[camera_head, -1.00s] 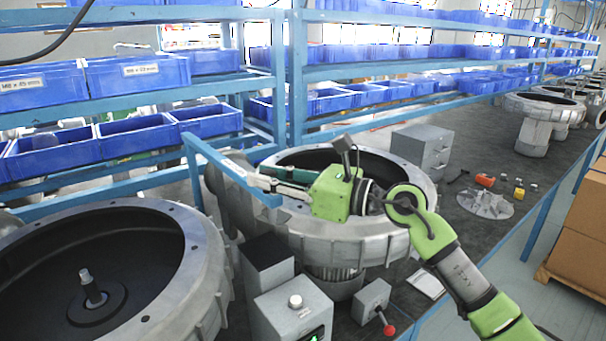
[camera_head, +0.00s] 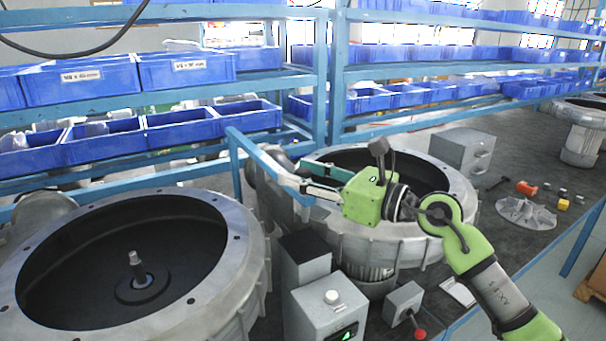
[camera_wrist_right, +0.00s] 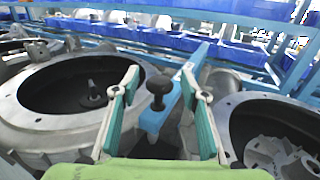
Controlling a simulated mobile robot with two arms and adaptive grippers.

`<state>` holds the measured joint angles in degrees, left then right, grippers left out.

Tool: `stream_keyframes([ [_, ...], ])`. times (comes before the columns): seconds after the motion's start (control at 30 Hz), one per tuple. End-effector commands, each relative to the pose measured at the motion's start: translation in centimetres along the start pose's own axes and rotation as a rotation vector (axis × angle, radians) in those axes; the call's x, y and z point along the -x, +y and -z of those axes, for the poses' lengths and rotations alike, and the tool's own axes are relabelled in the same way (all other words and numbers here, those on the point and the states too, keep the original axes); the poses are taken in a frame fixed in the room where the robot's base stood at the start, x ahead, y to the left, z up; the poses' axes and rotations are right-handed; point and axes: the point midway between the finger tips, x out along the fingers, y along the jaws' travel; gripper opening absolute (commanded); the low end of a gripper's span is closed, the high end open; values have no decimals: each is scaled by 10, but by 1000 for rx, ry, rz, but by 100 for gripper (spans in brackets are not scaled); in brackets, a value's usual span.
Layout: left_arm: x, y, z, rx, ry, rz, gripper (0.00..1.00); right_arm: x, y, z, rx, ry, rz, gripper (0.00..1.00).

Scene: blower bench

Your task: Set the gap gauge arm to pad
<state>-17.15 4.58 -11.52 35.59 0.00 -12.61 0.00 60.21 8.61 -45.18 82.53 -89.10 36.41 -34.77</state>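The gap gauge arm (camera_head: 266,163) is a blue bar on a blue upright at the left rim of the middle blower housing (camera_head: 462,193). It slopes toward the front right. In the right wrist view the blue bar (camera_wrist_right: 196,62) carries a black knob (camera_wrist_right: 159,86). My right gripper (camera_head: 303,178) is at the bar's front end. Its green-padded fingers (camera_wrist_right: 159,78) are spread on either side of the knob, with gaps showing. I cannot identify the pad. My left gripper is out of view.
A grey box (camera_head: 326,314) with a white button and green display stands in front, beside a dark-topped box (camera_head: 305,246) and a small red-knobbed box (camera_head: 404,301). Another open housing (camera_head: 235,235) fills the left. A finned impeller (camera_head: 525,214) lies on the right bench.

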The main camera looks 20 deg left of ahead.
Motion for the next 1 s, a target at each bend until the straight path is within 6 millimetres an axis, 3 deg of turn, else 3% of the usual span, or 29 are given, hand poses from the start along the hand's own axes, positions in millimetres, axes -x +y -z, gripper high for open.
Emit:
stream_keyframes([
  [0.27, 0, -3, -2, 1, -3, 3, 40, 15, -1, 2, 1, 3, 2, 40],
  [0.73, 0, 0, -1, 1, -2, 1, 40, 106, -1, 1, 0, 2, 2, 40],
  [1.0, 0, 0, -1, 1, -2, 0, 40, 120, 0, 1, 0, 1, -1, 40],
])
